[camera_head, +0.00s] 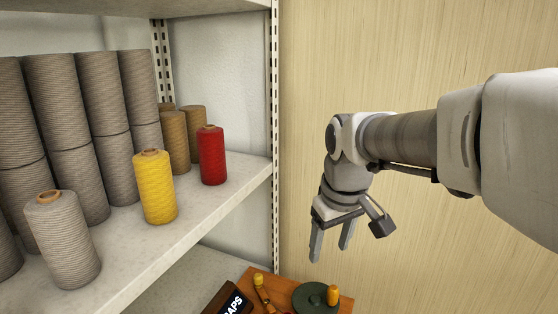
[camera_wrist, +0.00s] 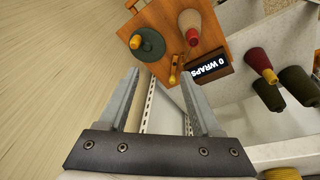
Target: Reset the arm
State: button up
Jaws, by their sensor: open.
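My gripper (camera_head: 329,250) hangs in the air at the right, pointing down, in front of the wooden wall. It is beside the shelf and apart from it. In the wrist view my gripper (camera_wrist: 166,82) shows two spread fingers with nothing between them but the view of a shelf post below. My arm reaches in from the right edge of the head view.
A shelf (camera_head: 218,203) at the left holds a yellow spool (camera_head: 154,187), a red spool (camera_head: 212,155), brown spools and several grey spools. Below stands a wooden stand (camera_wrist: 160,32) with a green disc (camera_wrist: 153,44) and a "0 WRAPS" display (camera_wrist: 210,67).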

jog(key=s+d+m+t, duration=0.1)
jog(key=s+d+m, duration=0.1)
jog(key=s, duration=0.6)
jog(key=s+d+f+m+t, duration=0.1)
jog(key=s+d+m, duration=0.1)
jog(key=s, duration=0.6)
jog(key=shift+m+t, duration=0.4)
jog(key=shift+d, duration=0.15)
